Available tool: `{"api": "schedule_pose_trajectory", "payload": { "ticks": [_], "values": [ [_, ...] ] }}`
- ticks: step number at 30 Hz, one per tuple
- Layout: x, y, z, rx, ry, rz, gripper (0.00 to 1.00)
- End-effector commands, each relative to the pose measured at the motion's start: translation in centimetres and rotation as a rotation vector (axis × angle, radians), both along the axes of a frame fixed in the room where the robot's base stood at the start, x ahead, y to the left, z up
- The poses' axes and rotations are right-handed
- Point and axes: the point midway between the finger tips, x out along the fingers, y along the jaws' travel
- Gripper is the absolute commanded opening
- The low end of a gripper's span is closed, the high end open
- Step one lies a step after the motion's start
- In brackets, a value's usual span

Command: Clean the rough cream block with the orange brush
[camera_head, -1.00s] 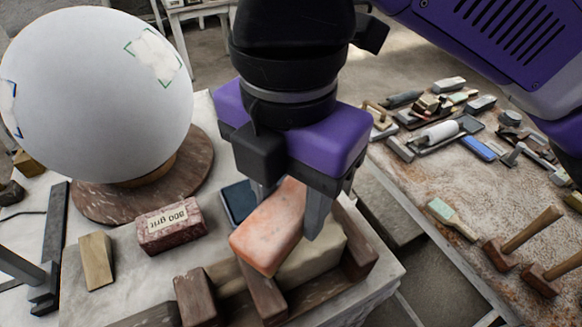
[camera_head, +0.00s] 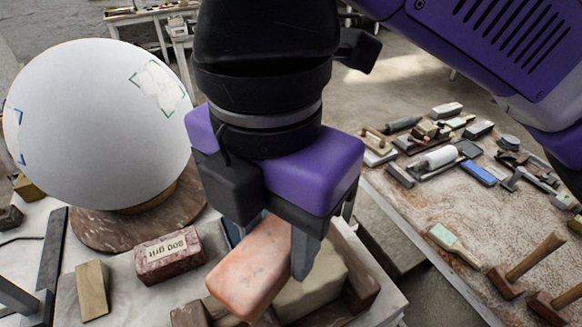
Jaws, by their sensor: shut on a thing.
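My gripper (camera_head: 276,246) is shut on an orange, block-shaped thing (camera_head: 248,272) with a mottled face. No bristles show on it, so I cannot tell whether it is the brush. One finger shows on its right side; the other is mostly hidden behind it. The rough cream block (camera_head: 318,288) lies below and to the right, between dark brown blocks, partly covered by the orange thing and the finger. I cannot tell whether the two touch. A brush with a pale handle and green band (camera_head: 441,236) lies on the right table.
Dark brown blocks (camera_head: 362,288) stand around the cream block. A reddish "800 grit" block (camera_head: 168,258) and a wooden block (camera_head: 93,290) lie to the left. A large white sphere (camera_head: 95,125) sits on a round base behind. Mallets (camera_head: 525,265) and several tools crowd the right table.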

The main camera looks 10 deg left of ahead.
Motion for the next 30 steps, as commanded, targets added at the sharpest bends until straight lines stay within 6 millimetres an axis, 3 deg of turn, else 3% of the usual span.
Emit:
{"api": "schedule_pose_trajectory", "payload": {
  "ticks": [6, 19, 30],
  "values": [
    [0.0, 0.0, 1.7, 0.001, -0.002, 0.000, 0.13],
    [0.0, 0.0, 2.3, 0.001, -0.002, 0.000, 0.13],
    [0.0, 0.0, 5.7, 0.000, -0.001, -0.001, 0.13]
  ]
}}
